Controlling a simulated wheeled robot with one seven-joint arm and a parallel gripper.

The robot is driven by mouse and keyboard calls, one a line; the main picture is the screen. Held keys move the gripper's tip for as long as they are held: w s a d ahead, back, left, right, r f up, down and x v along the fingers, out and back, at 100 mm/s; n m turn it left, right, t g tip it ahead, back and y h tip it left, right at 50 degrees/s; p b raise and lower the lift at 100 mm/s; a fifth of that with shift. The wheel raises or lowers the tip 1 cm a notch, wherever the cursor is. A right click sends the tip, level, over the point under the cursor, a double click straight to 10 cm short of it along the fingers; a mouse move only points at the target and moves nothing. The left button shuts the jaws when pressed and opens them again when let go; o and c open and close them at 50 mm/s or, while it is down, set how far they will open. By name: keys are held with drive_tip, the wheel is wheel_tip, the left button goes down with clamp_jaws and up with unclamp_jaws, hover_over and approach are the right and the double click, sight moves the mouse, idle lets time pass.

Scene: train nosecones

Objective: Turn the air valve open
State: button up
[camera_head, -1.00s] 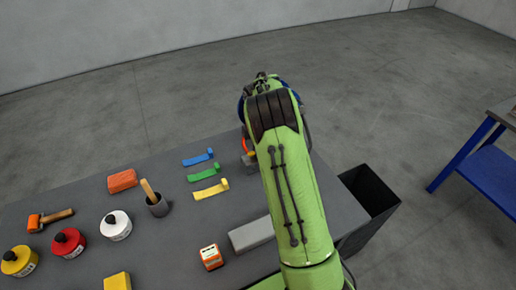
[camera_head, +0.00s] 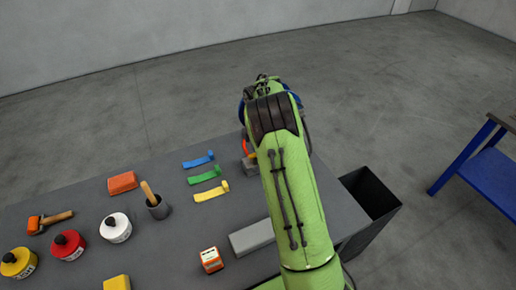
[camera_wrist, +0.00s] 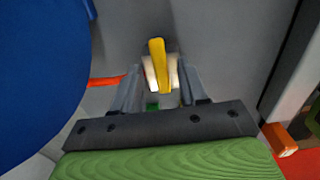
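The air valve shows in the wrist view as a yellow lever (camera_wrist: 159,64) in front of a pale block (camera_wrist: 151,76). My gripper (camera_wrist: 157,80) is open, with one finger to each side of the lever and gaps between. Whether either finger touches it I cannot tell. In the head view my arm hides the gripper and most of the valve. A grey block (camera_head: 248,166) and a bit of orange hose show just left of my arm at the table's far edge.
A black bin (camera_head: 372,195) stands to the right. A blue-framed bench (camera_head: 490,170) is farther right.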

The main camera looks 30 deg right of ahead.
wheel_tip(320, 180, up, 16)
drive_tip(key=p, duration=0.3)
drive_tip(key=shift+f, duration=0.15)
drive_tip(key=s+a+r+m+t, duration=0.2)
drive_tip(key=s+a+r+m, duration=0.35)
drive_tip(key=s, duration=0.25)
drive_tip(key=s+a+r+m+t, duration=0.1)
drive_tip(key=s+a+r+m, duration=0.4)
drive_tip(key=s+r, duration=0.25)
drive_tip(key=s+f+m+t, duration=0.1)
drive_tip(key=s+m, duration=0.3)
drive_tip(key=s, duration=0.4)
drive_tip(key=s+a+f+m+t, duration=0.1)
drive_tip(key=s+f+m, duration=0.2)
drive_tip(key=s, duration=0.5)
drive_tip(key=shift+s+a+f+m+t, duration=0.25)
drive_tip(key=shift+f+m+t, duration=0.1)
drive_tip(key=shift+f, duration=0.45)
